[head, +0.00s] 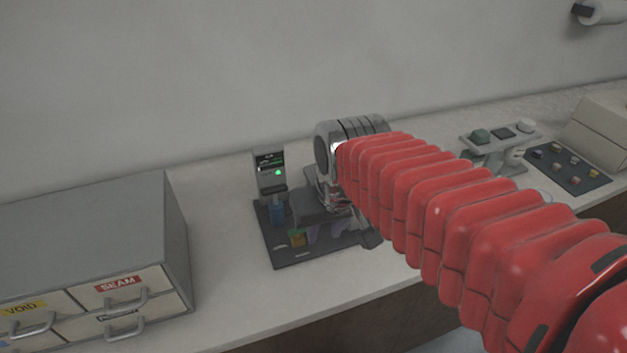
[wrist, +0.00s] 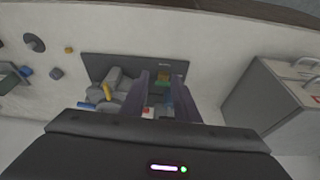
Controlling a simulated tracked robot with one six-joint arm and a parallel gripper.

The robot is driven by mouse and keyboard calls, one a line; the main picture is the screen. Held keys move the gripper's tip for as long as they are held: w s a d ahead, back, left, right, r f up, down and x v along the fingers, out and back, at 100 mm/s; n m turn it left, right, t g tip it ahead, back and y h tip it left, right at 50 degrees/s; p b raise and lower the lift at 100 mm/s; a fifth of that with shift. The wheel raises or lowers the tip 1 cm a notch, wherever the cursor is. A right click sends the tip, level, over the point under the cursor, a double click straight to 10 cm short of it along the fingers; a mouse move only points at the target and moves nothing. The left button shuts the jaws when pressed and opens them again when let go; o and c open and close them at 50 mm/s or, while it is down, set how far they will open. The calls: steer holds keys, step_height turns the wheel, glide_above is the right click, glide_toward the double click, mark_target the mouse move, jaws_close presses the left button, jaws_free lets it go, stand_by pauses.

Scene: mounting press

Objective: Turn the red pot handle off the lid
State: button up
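The mounting press on its dark base plate (head: 290,252) stands mid-counter; my red-sleeved arm covers much of it in the head view. My gripper (wrist: 162,76) is over the plate in the wrist view, its two dark purple fingers apart with nothing held. The fingertips also show low over the plate in the head view (head: 326,233). A small red and white patch (wrist: 147,112) shows beside the left finger; I cannot tell whether it is the pot handle. Grey round press parts (wrist: 105,92) with a yellow piece lie left of the fingers. The lid is not clearly visible.
A grey drawer cabinet (head: 110,235) is at left; bare counter lies between.

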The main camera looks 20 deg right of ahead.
steer(key=w+d+r+m+g, duration=0.2)
steer(key=w+d+r+m, duration=0.1)
steer(key=w+m, duration=0.5)
steer(key=w+d+r+m+g, duration=0.1)
steer(key=w+d+r+m, duration=0.2)
steer(key=w+m, duration=0.4)
steer(key=shift+w+m+g, duration=0.4)
steer(key=shift+w, duration=3.05)
step_height(320, 180, down, 14)
steer(key=shift+r, duration=0.1)
steer(key=shift+c, duration=0.4)
jaws_close()
